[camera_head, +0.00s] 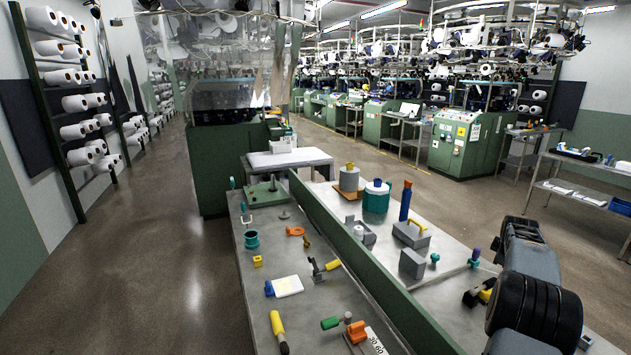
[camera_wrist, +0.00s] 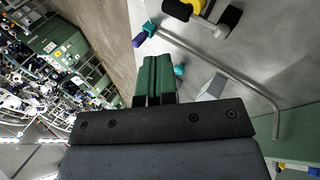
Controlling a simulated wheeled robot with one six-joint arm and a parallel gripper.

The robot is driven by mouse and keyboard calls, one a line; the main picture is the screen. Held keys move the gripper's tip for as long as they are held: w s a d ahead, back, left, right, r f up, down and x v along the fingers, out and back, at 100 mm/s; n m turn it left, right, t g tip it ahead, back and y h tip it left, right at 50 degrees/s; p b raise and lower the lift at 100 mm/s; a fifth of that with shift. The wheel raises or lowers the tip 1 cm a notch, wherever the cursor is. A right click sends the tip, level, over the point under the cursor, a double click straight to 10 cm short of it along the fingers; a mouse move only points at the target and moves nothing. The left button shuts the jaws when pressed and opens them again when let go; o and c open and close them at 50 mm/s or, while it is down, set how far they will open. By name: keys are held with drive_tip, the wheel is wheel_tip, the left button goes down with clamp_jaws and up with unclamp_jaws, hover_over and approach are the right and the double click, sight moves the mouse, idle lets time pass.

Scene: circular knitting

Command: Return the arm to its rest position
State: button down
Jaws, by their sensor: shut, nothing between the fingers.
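My gripper shows in the wrist view (camera_wrist: 155,78), its two dark green fingers pressed together with nothing between them. It points over the workbench edge, apart from the objects there. In the head view my dark grey and black arm stands at the lower right, beside the right part of the workbench (camera_head: 455,315). I cannot make out the fingers in the head view.
A long green divider (camera_head: 365,270) splits the bench. Grey blocks (camera_head: 411,263), a blue bottle (camera_head: 405,201) and a teal-banded spool (camera_head: 376,197) stand right of it; hand tools lie left. The wrist view shows a bent grey rod (camera_wrist: 235,72). The left aisle floor (camera_head: 180,240) is clear.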

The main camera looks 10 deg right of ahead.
drive_tip(key=s+a+f+m+g+y, duration=0.1)
drive_tip(key=s+a+f+m+y, duration=0.15)
drive_tip(key=a+f+m, duration=0.2)
drive_tip(key=s+a+r+m, duration=0.1)
drive_tip(key=s+a, duration=0.2)
drive_tip(key=a, duration=0.5)
drive_tip(key=s+a+m+g+y, duration=0.1)
drive_tip(key=s+a+m, duration=0.1)
drive_tip(key=a, duration=0.5)
drive_tip(key=s+a+r+m, duration=0.1)
drive_tip(key=s+a+m, duration=0.1)
drive_tip(key=a, duration=0.6)
drive_tip(key=shift+s+a+r+m+g+y, duration=0.15)
drive_tip(key=shift+s+a+g, duration=0.05)
drive_tip(key=shift+s, duration=0.2)
drive_tip(key=shift+s+a+r+m+g+y, duration=0.1)
drive_tip(key=shift+s+a+r+g, duration=0.1)
drive_tip(key=shift+s, duration=0.2)
drive_tip(key=s+a+r+n+t, duration=0.1)
drive_tip(key=s+a+r, duration=0.1)
drive_tip(key=s+a, duration=0.4)
drive_tip(key=s+a+r+n+t+y, duration=0.1)
drive_tip(key=s+a, duration=0.5)
drive_tip(key=a, duration=0.6)
drive_tip(key=shift+s+a+r+n, duration=0.2)
drive_tip(key=shift+a+r+n, duration=0.2)
drive_tip(key=shift+r+n, duration=0.15)
